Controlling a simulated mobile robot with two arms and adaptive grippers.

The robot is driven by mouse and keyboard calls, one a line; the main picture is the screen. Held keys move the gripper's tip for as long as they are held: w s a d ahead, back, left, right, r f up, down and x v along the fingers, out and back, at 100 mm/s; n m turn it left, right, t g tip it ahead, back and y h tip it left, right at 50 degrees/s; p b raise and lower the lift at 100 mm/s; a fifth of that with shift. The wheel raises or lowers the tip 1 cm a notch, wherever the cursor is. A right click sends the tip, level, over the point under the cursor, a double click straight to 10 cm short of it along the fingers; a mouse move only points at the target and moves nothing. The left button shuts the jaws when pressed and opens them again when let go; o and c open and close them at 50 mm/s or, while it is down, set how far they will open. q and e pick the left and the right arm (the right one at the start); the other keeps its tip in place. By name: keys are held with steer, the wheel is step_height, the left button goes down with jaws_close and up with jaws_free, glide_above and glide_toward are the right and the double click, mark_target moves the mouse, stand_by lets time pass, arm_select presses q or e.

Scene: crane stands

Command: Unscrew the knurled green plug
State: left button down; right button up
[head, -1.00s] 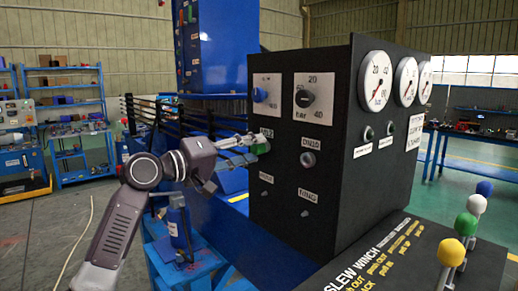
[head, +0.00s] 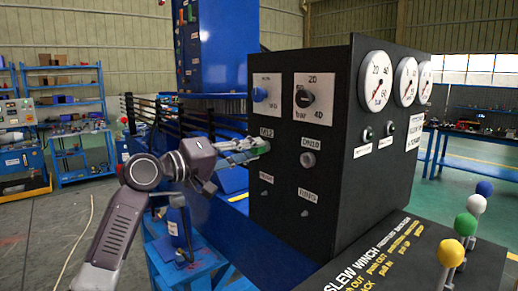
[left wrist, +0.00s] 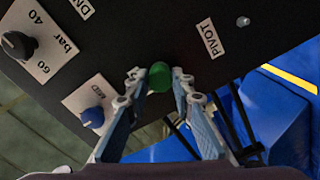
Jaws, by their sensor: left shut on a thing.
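The green plug (head: 262,146) sits on the left face of the dark control box (head: 330,222), under a small label at its left side. It also shows in the left wrist view as a round green knob (left wrist: 160,76). My left gripper (head: 250,149) reaches it from the left and is shut on it. In the left wrist view the two light-blue fingers (left wrist: 160,86) stand on either side of the plug. The plug's knurling and thread are too small or hidden to tell. My right gripper is in no view.
A grey fitting (head: 308,160) sits right of the plug. A blue knob (head: 260,95) and a black knob (head: 304,98) are above. Coloured ball levers (head: 451,252) stand at the lower right. A blue bottle (head: 178,228) stands on a blue stand below my arm.

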arm_select(q)
steer(key=n+p, duration=0.5)
steer(key=p, duration=0.2)
stand_by(0.5)
steer(key=shift+f, duration=0.1)
steer(key=n+p, duration=0.5)
steer(key=p, duration=0.3)
steer(key=shift+p, duration=0.4)
